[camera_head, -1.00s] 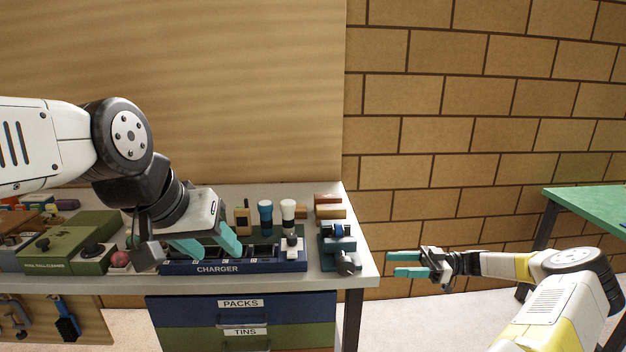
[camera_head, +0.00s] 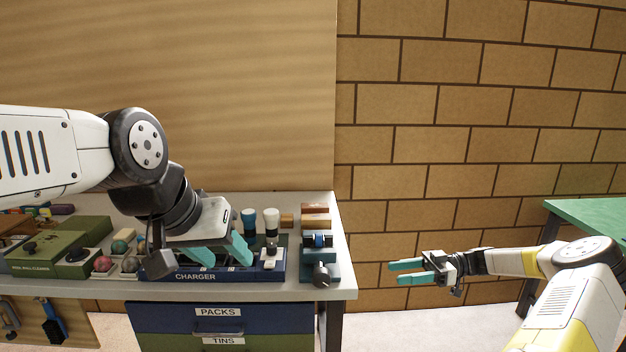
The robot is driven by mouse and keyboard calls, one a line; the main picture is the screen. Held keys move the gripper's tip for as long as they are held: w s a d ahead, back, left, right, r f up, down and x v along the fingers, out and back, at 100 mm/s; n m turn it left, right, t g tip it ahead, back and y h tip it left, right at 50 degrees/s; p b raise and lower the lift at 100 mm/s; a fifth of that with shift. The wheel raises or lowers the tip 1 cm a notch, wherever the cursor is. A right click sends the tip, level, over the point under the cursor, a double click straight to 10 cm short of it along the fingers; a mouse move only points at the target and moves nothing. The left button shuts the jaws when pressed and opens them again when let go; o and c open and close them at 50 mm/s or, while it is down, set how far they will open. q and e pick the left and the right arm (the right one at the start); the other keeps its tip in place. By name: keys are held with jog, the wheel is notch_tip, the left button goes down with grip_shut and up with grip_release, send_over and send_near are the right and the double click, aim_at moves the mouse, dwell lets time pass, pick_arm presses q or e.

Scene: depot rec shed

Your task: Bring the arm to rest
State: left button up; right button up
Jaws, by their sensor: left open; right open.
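My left gripper (camera_head: 222,254) is over the blue charger (camera_head: 196,279) on the bench. Its teal fingers are apart with nothing seen between them, and they hide part of the charger's slots. Whether the fingers touch the charger cannot be told. My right gripper (camera_head: 391,273) is in front of the brick wall, right of the bench and clear of it. Its teal fingers point left, apart and empty.
The bench (camera_head: 340,284) holds a green ball cleaner box (camera_head: 48,249), several balls, a blue-topped item (camera_head: 249,220), a white-topped item (camera_head: 271,218) and a blue device (camera_head: 318,258). Drawers (camera_head: 220,325) are below. A green table (camera_head: 590,214) stands at right.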

jog(key=s+a+r+m+h, duration=0.6)
jog(key=s+a+r+h, duration=0.2)
jog(key=a+r+h, duration=0.3)
jog(key=s+r+m+t+h, duration=0.2)
jog(key=s+r+m+t, duration=0.2)
jog(key=s, duration=0.4)
jog(key=s+d+r+m+t+h, duration=0.1)
jog(key=s+r+m+t+h, duration=0.1)
jog(key=s+r+m+t, duration=0.2)
jog(key=shift+s+r+m, duration=1.6)
jog(key=shift+s+r, duration=0.5)
jog(key=shift+s, duration=0.15)
